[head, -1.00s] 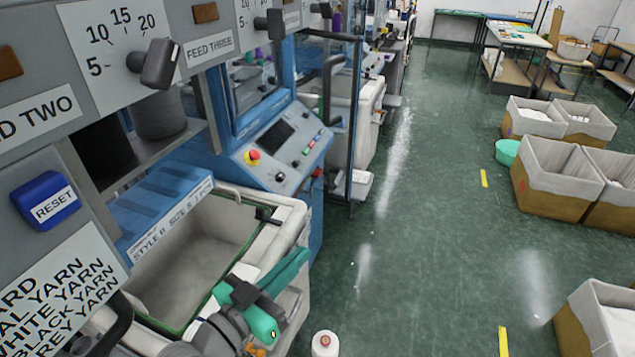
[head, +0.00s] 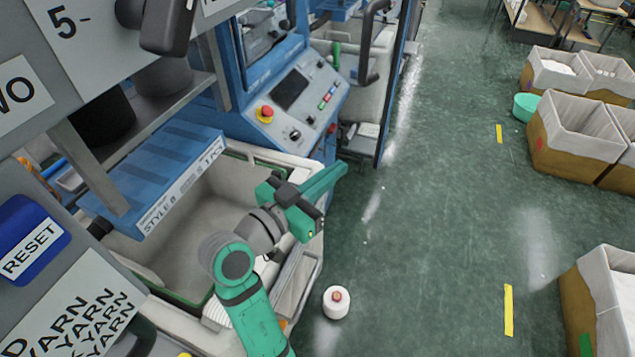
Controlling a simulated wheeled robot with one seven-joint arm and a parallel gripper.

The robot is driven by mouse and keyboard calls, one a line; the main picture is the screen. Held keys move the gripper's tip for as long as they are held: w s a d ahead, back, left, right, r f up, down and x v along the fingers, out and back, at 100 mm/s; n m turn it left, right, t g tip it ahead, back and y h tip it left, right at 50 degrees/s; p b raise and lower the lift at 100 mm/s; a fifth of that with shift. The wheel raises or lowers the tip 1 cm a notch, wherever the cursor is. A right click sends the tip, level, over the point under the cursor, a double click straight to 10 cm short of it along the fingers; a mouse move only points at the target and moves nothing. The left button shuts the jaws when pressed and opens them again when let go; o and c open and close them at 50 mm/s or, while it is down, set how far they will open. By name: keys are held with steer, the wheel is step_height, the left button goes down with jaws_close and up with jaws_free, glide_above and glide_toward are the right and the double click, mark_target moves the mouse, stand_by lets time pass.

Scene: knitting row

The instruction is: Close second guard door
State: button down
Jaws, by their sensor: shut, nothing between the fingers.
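A guard door (head: 382,120) on the blue knitting machine stands swung open, edge out toward the aisle. It has a dark frame and what looks like a clear panel, with a dark bar handle (head: 371,42) on it. The door's top is cut off by the picture. My green gripper (head: 338,174) is shut and empty, above the right rim of the grey bin, pointing up and right. In the picture it is below and left of the door, apart from it.
The machine's control panel (head: 292,102) with a red stop button (head: 265,113) is left of the door. The grey bin (head: 190,245) lies under my arm. A white yarn cone (head: 337,301) stands on the floor. Lined crates (head: 570,150) and a teal tub (head: 525,107) are right; the aisle between is clear.

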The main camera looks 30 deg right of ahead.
mark_target(363, 149)
steer(key=shift+x, duration=3.15)
